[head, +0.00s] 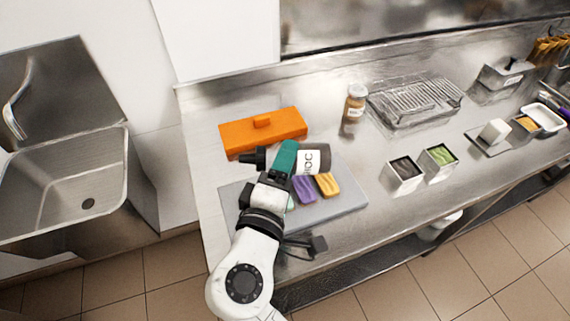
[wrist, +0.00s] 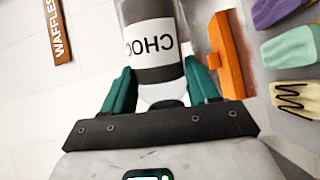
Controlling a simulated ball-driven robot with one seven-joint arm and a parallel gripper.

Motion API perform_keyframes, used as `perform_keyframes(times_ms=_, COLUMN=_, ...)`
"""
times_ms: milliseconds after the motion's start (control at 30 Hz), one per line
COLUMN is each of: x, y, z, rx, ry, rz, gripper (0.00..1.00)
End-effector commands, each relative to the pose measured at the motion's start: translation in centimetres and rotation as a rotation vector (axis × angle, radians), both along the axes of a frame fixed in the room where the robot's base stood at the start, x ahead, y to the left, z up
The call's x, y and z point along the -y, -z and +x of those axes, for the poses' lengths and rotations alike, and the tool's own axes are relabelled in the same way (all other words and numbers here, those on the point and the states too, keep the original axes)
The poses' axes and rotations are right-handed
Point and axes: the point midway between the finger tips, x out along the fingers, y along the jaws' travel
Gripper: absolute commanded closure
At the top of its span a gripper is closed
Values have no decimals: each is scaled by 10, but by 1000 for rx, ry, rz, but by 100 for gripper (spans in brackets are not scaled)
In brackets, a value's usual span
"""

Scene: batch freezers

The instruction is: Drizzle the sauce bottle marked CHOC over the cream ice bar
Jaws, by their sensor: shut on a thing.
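A yellow bar (head: 327,185) shows in the head view.
The bars lie on a grey board (head: 350,203) near the counter's front edge. An orange block (head: 262,130) lies behind. A labelled jar (head: 354,103), a wire rack (head: 415,98) and dark (head: 405,172) and green (head: 437,162) tubs stand to the right. A sink (head: 70,180) is left.

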Motion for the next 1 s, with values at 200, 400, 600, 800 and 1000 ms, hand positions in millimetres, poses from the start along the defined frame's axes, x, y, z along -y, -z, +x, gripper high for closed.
perform_keyframes(times_ms=200, x=0, y=-13, z=0, rx=0, ry=-1, rz=133, gripper=77)
perform_keyframes(times_ms=400, x=0, y=-22, z=0, rx=-2, ry=-1, rz=253, gripper=77)
perform_keyframes(times_ms=600, x=0, y=-27, z=0, rx=-4, ry=-2, rz=333, gripper=78)
perform_keyframes(times_ms=800, x=0, y=-26, z=0, rx=-5, ry=-1, rz=339, gripper=78)
perform_keyframes(times_ms=1000, x=0, y=-30, z=0, rx=-3, ry=0, rz=369, gripper=77)
